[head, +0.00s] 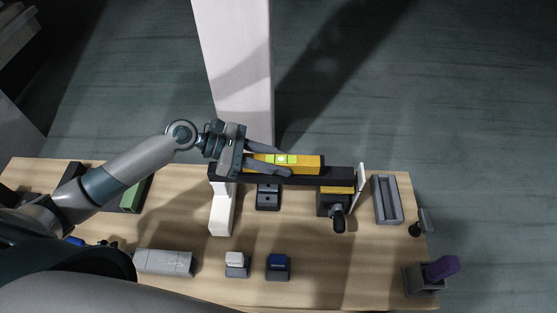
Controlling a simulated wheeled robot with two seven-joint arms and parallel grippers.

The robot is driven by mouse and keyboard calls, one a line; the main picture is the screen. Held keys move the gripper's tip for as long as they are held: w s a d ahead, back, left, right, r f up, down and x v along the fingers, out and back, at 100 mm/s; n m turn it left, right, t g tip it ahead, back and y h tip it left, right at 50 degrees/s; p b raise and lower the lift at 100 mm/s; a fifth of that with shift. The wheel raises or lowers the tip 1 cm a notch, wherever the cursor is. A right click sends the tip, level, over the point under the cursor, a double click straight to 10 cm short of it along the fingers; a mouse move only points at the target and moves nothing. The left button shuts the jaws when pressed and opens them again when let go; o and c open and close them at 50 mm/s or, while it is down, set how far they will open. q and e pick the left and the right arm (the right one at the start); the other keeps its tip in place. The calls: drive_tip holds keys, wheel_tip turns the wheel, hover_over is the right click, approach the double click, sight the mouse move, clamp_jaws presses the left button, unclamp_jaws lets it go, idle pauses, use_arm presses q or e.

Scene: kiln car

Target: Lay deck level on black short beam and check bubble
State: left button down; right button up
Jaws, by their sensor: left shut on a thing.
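The deck level (307,162) is a yellow bar with a bright green vial window near its middle. My left gripper (275,160) is shut on it, with dark fingers along its two sides. The level lies lengthwise along the black short beam (338,181), over its far edge; I cannot tell whether it touches the beam's top. The bubble shows only as a pale spot in the vial, too small to read. The beam runs left to right, with a white support (222,212) under its left end and a white upright plate (361,184) at its right end. My right gripper is not in view.
A dark clamp-like device with a knob (338,218) stands below the beam's right part. A grey channel tray (386,200) is right of it. A purple item (441,268) sits in a holder at the corner. A white column rises behind.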

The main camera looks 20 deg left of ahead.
sight(262, 159)
use_arm(q)
drive_tip(key=shift+f, duration=0.25)
drive_tip(key=shift+f, duration=0.15)
idle(0.6)
drive_tip(key=c, duration=1.3)
unclamp_jaws()
drive_tip(key=shift+c, duration=0.2)
drive_tip(key=shift+s+a, duration=0.1)
drive_tip(key=shift+a, duration=0.2)
drive_tip(key=shift+p+v, duration=0.4)
drive_tip(key=shift+v, duration=1.4)
drive_tip(key=shift+p+v, duration=0.45)
drive_tip(key=shift+v, duration=1.35)
